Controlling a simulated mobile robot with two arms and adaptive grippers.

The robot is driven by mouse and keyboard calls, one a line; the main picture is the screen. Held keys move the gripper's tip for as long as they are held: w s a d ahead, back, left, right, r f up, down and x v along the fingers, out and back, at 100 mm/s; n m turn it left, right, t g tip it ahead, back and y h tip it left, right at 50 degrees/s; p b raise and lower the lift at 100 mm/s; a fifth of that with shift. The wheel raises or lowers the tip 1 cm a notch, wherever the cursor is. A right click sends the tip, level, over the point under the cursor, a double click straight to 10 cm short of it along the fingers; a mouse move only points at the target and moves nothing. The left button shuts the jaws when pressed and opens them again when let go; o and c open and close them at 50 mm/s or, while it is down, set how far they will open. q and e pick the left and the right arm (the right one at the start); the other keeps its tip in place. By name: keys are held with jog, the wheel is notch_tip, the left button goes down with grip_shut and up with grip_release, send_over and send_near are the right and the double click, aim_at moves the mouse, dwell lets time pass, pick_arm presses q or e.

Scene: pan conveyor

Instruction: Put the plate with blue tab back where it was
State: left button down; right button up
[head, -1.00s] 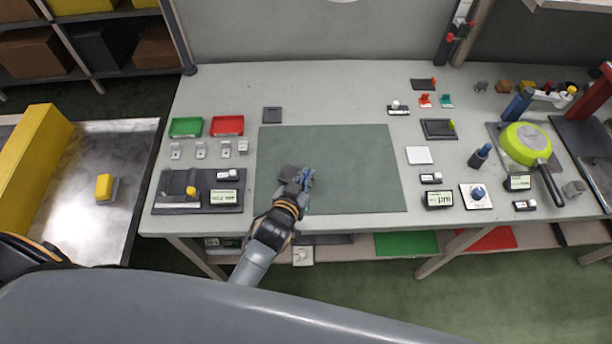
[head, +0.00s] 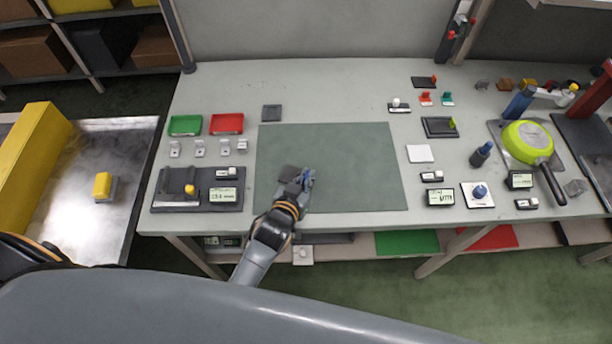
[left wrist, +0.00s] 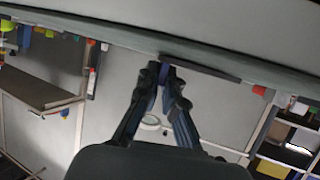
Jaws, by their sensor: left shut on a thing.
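My left gripper (head: 301,180) is over the green-grey mat, shut on the small dark plate with blue tab (head: 291,171). In the left wrist view the plate (left wrist: 205,68) shows nearly edge-on as a dark strip. The blue tab (left wrist: 163,73) is between the fingertips of my left gripper (left wrist: 162,78). The fingers hide part of the tab in the head view. I cannot tell whether the plate touches the mat. My right gripper is not in view.
The mat (head: 345,150) is otherwise clear. Red (head: 227,124) and green (head: 185,125) trays and a scale (head: 178,186) stand left.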

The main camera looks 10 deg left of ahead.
pick_arm(q)
jog(key=c, duration=1.4)
grip_release()
jog(key=v, duration=1.2)
jog(key=s+a+g, duration=0.2)
jog(key=a+g, duration=0.1)
jog(key=s+a+g+y, duration=0.1)
jog(key=a, duration=0.1)
jog(key=shift+s+a+f+n, duration=0.2)
jog(key=shift+s+f+n, duration=0.05)
jog(key=shift+f+n, duration=0.1)
jog(key=s+a+r+m+g, duration=0.1)
jog(key=s+a+r+g, duration=0.1)
jog(key=s+g, duration=0.55)
jog(key=s+f+b, duration=0.1)
jog(key=s+f, duration=0.1)
jog(key=f, duration=1.2)
jog(key=s+f, duration=0.2)
jog(key=f, duration=1.3)
jog(key=shift+m+g, duration=0.35)
jog(key=shift+g, duration=0.1)
jog(key=s+a+f, duration=0.1)
jog(key=s+f, duration=0.4)
jog(key=s+a+f+b, duration=0.1)
jog(key=s+f, duration=0.4)
jog(key=s+a+f, duration=0.1)
jog(key=s+f, duration=0.5)
jog(key=shift+a, duration=0.15)
